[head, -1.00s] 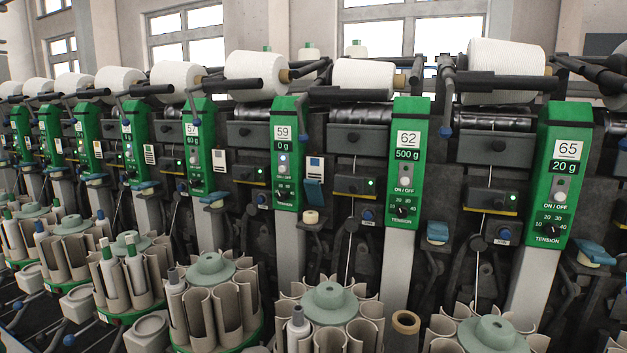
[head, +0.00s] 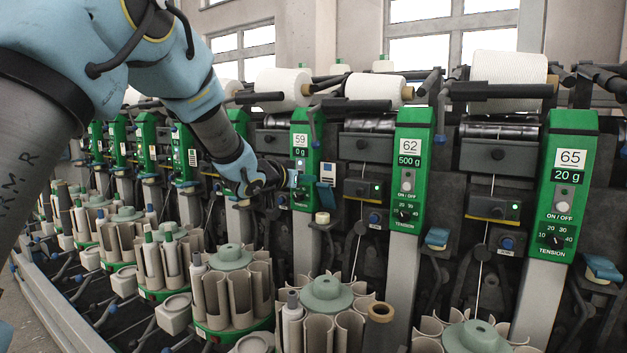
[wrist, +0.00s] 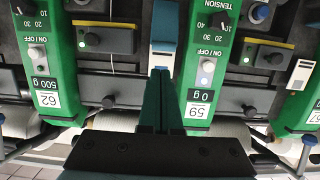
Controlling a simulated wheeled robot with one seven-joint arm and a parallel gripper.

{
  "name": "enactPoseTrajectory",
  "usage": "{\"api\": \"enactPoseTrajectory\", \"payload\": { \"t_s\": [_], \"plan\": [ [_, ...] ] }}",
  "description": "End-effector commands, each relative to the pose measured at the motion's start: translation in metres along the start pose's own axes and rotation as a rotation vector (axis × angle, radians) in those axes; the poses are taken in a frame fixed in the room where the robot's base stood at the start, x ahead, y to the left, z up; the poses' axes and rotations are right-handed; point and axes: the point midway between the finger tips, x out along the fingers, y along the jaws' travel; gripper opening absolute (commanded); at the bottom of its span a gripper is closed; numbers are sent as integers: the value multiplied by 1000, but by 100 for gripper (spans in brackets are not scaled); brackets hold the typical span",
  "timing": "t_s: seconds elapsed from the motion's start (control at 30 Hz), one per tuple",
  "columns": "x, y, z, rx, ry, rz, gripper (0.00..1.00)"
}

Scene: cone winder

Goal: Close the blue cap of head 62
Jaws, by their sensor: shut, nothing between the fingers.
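The raised blue cap (head: 325,196) stands upright between the green panels of heads 59 and 62, above a small pale cone. The panel of head 62 (head: 409,165) is just right of it; it also shows upside down at left in the wrist view (wrist: 42,70). My gripper (head: 303,181) is in front of the panel of head 59, a little left of the cap, apart from it as far as I can tell. In the wrist view my gripper's fingers (wrist: 159,78) are together and empty, pointing at a white-and-blue card.
The panel of head 59 (head: 303,150) is close to my gripper. A lowered blue cap (head: 437,237) is right of head 62. Grey cone holders (head: 326,295) stand low in front, and white yarn packages (head: 375,88) lie above on bars.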

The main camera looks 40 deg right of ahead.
Motion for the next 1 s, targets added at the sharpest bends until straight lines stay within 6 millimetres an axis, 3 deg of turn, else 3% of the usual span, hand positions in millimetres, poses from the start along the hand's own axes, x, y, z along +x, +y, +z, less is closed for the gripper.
{"api": "enactPoseTrajectory", "payload": {
  "t_s": [0.3, 0.5, 1.0],
  "plan": [
    [55, -1, -1, 0, -3, -2, 0],
    [78, -1, -1, -1, -2, -2, 0],
    [86, -1, 1, -1, -2, -3, 0]
  ]
}}
